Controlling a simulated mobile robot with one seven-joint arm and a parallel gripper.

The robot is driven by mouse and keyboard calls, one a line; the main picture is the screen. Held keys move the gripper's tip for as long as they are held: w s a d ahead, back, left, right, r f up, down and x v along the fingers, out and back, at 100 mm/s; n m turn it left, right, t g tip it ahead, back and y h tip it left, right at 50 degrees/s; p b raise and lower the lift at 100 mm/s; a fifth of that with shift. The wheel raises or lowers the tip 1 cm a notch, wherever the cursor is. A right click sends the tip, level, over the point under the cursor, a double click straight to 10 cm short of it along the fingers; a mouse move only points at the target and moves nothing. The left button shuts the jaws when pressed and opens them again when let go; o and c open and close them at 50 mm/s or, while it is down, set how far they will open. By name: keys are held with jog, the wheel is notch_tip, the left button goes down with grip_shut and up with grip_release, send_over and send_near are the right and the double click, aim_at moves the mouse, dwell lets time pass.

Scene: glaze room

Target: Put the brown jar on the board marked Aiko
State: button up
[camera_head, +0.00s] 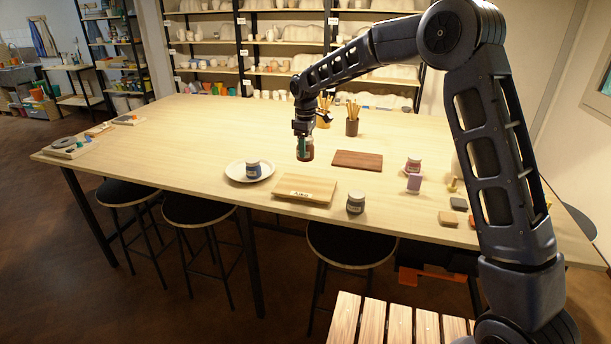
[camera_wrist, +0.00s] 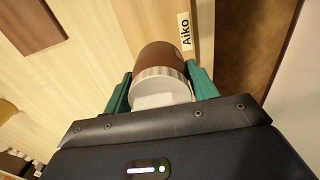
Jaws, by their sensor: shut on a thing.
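My gripper (camera_head: 304,146) is shut on the brown jar (camera_head: 306,154), above the table behind the board marked Aiko. In the wrist view the brown jar (camera_wrist: 158,58), with its white ribbed lid, sits between the green fingers of my gripper (camera_wrist: 160,88). The light wooden board marked Aiko (camera_head: 291,184) lies near the table's front edge, with its label on the front side. In the wrist view its label (camera_wrist: 185,32) shows beside the jar. The top of the board looks bare in the head view. I cannot tell the jar's exact height above the table.
A white plate (camera_head: 237,173) with a blue jar (camera_head: 253,168) is left of the board. A dark jar (camera_head: 356,202) stands close to its right. A dark brown board (camera_head: 357,159) lies behind right. Pink and purple jars (camera_head: 414,183) stand farther right. The table's left middle is clear.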

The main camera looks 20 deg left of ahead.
notch_tip(320, 180, down, 12)
jog(key=shift+r, duration=0.25)
dwell(0.3)
jog(key=shift+f, duration=0.1)
jog(key=o, duration=1.1)
jog(key=shift+o, duration=0.2)
notch_tip(320, 180, up, 12)
jog(key=shift+r, duration=0.1)
